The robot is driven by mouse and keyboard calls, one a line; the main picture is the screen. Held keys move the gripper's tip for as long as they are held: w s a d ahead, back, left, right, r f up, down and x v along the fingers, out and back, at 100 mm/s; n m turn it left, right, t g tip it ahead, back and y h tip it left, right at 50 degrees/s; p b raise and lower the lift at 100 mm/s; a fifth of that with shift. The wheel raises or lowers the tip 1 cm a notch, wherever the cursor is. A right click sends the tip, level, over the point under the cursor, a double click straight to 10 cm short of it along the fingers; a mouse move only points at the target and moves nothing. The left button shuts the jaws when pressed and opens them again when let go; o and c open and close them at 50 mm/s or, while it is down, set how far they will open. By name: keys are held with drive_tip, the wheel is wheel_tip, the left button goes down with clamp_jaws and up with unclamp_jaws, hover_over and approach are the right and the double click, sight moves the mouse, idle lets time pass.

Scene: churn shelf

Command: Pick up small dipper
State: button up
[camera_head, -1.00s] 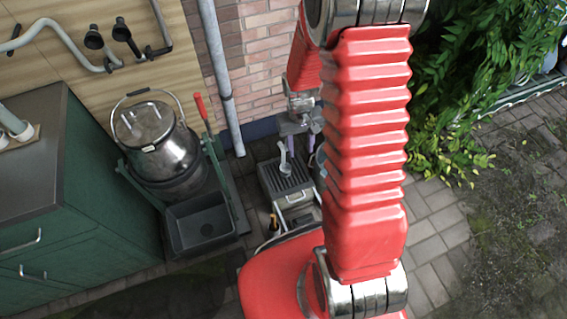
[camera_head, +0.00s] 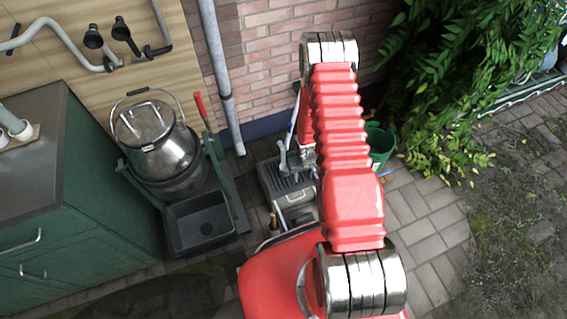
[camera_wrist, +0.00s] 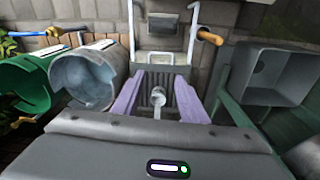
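The small dipper (camera_wrist: 158,97) is a pale metal cup with a thin handle. In the wrist view it lies between the two purple fingers of my gripper (camera_wrist: 161,80), over a dark ribbed surface. The fingers are spread, with visible gaps on both sides of the dipper, so my gripper is open. The handle's lower end is hidden behind the gripper body. In the head view, my arm reaches down towards the grey ribbed box (camera_head: 272,180) by the wall and partly covers it, so finger contact cannot be seen there.
A green bucket (camera_wrist: 25,88) and a grey metal bucket (camera_wrist: 88,80) stand left in the wrist view. A dark tub (camera_wrist: 272,75) is at the right. A metal churn (camera_head: 165,150) and green cabinet (camera_head: 105,190) stand left in the head view. Paving at right is free.

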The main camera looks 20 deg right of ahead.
wheel_tip(320, 180, down, 10)
drive_tip(key=t, duration=0.2)
drive_tip(key=n+t, duration=0.1)
drive_tip(key=t, duration=0.5)
approach(283, 158)
drive_tip(key=v, duration=0.3)
drive_tip(key=shift+s+r, duration=0.1)
drive_tip(key=shift+s, duration=0.05)
drive_tip(key=shift+x, duration=3.9)
drive_tip(key=shift+w+f, duration=0.25)
drive_tip(key=shift+w, duration=0.05)
drive_tip(key=shift+w, duration=0.1)
drive_tip(key=shift+x, duration=2.55)
